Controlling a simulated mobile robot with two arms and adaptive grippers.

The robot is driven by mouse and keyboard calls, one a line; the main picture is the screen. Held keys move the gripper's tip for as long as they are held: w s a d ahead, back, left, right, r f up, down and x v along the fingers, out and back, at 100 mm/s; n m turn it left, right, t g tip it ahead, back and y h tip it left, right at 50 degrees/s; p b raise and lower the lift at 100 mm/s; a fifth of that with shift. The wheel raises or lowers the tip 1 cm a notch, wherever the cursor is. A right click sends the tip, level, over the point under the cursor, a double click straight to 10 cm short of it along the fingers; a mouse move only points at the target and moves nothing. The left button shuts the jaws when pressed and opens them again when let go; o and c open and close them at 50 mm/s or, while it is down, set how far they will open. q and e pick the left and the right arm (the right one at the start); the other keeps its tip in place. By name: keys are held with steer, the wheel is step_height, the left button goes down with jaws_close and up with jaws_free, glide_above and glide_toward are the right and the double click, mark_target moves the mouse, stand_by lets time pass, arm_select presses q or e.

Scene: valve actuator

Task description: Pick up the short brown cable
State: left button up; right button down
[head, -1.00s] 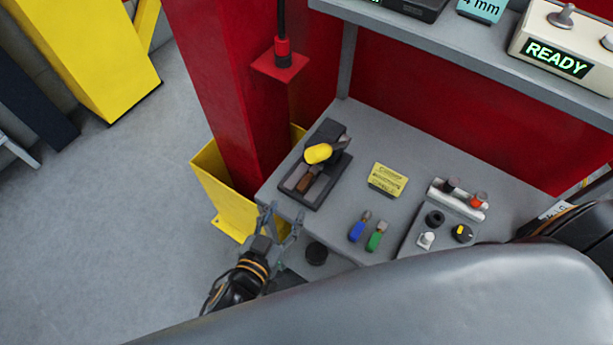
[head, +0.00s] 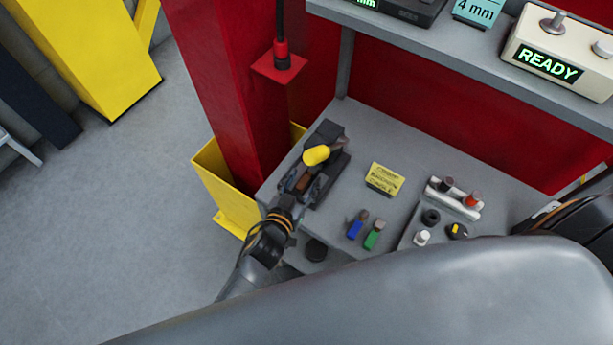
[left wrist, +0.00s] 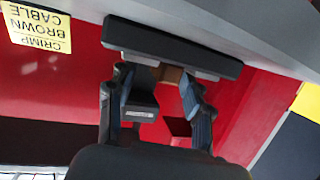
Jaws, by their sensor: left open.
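The short brown cable (head: 303,183) lies in a dark holder (head: 327,132) with a yellow handle, at the left end of the grey bench. In the left wrist view a small brown piece (left wrist: 172,75) shows between the fingertips, under the dark bar of the holder (left wrist: 170,45). My left gripper (head: 306,190) is at the near end of the holder, fingers spread on either side of the brown piece; it also shows open in the left wrist view (left wrist: 157,80). I cannot tell whether the fingers touch it.
A yellow sign (head: 384,179) reads "crimp brown cable". Blue (head: 355,229) and green (head: 373,240) pieces stand near the front edge, left of a control panel (head: 412,242). A red column (head: 235,110) rises beside the holder. A shelf (head: 470,65) overhangs the back.

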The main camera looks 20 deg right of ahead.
arm_select(q)
jaws_close()
stand_by(0.4)
